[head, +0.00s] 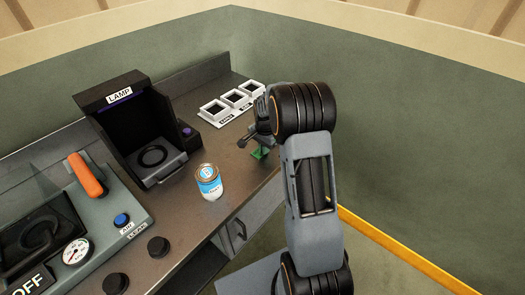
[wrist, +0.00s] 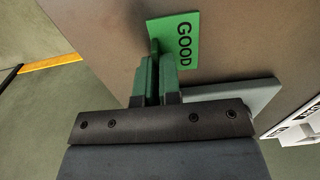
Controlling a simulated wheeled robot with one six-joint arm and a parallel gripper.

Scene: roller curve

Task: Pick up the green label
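The green label (wrist: 184,42), marked GOOD, lies flat on the brown worktop in the wrist view, with a thin raised tab. My gripper (wrist: 158,60) is at the tab, with its two fingers close together on either side of it. The fingers look shut on the tab, and their tips hide its lower part. In the head view the green label (head: 259,153) shows as a small patch below my gripper (head: 255,143), near the worktop's right edge. The rest of the label there is hidden by my gripper.
White square-framed trays (head: 229,101) stand behind my gripper. A black LAMP box (head: 130,125) and a grey leak tester (head: 85,225) are further left. The worktop ends just right of the label.

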